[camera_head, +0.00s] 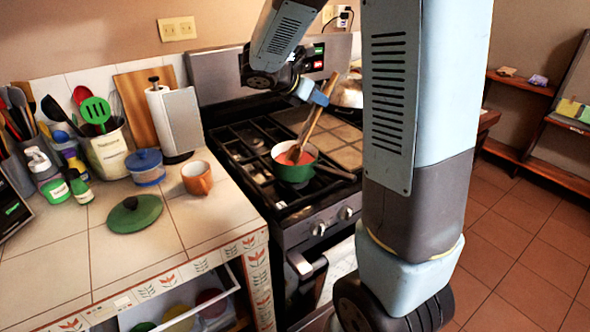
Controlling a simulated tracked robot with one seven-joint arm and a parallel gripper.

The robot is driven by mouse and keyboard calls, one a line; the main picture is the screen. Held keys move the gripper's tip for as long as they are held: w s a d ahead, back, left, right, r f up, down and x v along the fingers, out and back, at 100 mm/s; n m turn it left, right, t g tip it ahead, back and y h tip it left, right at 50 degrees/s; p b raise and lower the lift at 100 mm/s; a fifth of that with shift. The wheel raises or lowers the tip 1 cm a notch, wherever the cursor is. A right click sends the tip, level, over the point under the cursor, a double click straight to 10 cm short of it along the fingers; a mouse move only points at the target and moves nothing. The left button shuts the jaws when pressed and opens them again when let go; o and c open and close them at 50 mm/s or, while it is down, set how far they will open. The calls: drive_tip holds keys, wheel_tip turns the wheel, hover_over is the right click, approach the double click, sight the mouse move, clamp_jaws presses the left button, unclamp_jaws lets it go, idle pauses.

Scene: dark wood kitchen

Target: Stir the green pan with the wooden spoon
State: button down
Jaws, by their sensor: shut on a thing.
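The green pan (292,172) sits on the stove's front burner area, with reddish contents (283,158) inside and a dark handle pointing right. The wooden spoon (314,118) stands tilted, its lower end in the pan's contents and its upper end leaning to the upper right. My gripper (316,97) is above the pan and is shut on the spoon's upper shaft. The fingertips are small in the view, and the spoon's bowl is partly hidden in the red contents.
A green lid (134,214) and an orange-brown cup (197,178) rest on the tiled counter, left of the stove (240,150). A paper towel roll (172,120) and utensil holders stand behind. An open drawer (185,308) is below the counter.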

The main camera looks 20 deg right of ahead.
sight(317, 110)
drive_tip(key=shift+r, duration=0.1)
wheel_tip(317, 110, up, 8)
drive_tip(key=shift+f, duration=0.2)
idle(0.9)
idle(0.4)
wheel_tip(317, 110, up, 4)
idle(0.6)
drive_tip(key=shift+f, duration=0.1)
idle(0.9)
